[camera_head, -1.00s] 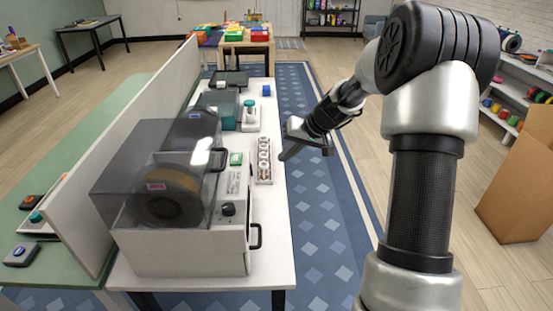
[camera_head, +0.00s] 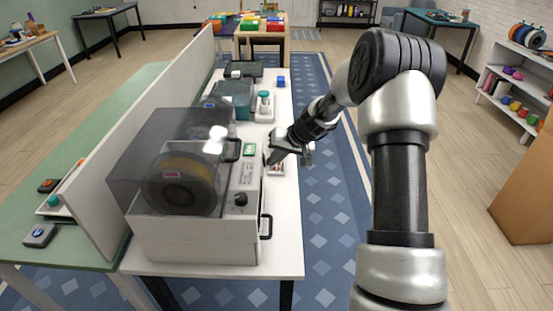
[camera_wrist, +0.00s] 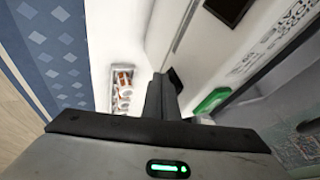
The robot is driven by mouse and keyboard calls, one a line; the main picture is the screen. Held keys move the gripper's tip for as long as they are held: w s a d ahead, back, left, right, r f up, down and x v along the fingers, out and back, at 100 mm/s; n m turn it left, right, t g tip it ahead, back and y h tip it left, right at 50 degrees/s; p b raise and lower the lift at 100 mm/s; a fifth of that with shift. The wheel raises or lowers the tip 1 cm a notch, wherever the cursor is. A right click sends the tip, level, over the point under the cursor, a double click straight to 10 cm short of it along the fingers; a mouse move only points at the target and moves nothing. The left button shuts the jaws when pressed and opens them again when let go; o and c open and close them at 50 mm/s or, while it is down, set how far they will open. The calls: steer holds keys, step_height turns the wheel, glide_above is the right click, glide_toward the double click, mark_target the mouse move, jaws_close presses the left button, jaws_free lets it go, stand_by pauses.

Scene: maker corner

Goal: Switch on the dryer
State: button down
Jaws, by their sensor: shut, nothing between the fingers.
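The dryer is a white box (camera_head: 190,240) with a smoky clear lid and a dark spool with an orange-brown winding inside, at the left front of the white table in the head view. Its right-hand panel carries a black knob (camera_head: 241,199), printed markings and a green switch-like part (camera_head: 249,149) at the far end. This green part also shows in the wrist view (camera_wrist: 210,101), right of my fingers. My gripper (camera_head: 270,161) is shut and empty, beside the dryer's far right edge. In the wrist view its dark fingertips are apart from the green part.
A narrow tray of small white-and-brown rolls (camera_wrist: 122,88) sits by the dryer, partly hidden by my gripper in the head view. A black handle (camera_head: 266,226) sticks out from the dryer's right side. A teal-lidded bottle (camera_head: 264,106) stands farther back. A white divider (camera_head: 100,185) runs along the left.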

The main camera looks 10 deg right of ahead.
steer(key=shift+f, duration=0.1)
steer(key=shift+a+y+b, duration=0.2)
steer(key=shift+y+b, duration=0.1)
steer(key=shift+b, duration=0.7)
steer(key=shift+r, duration=0.85)
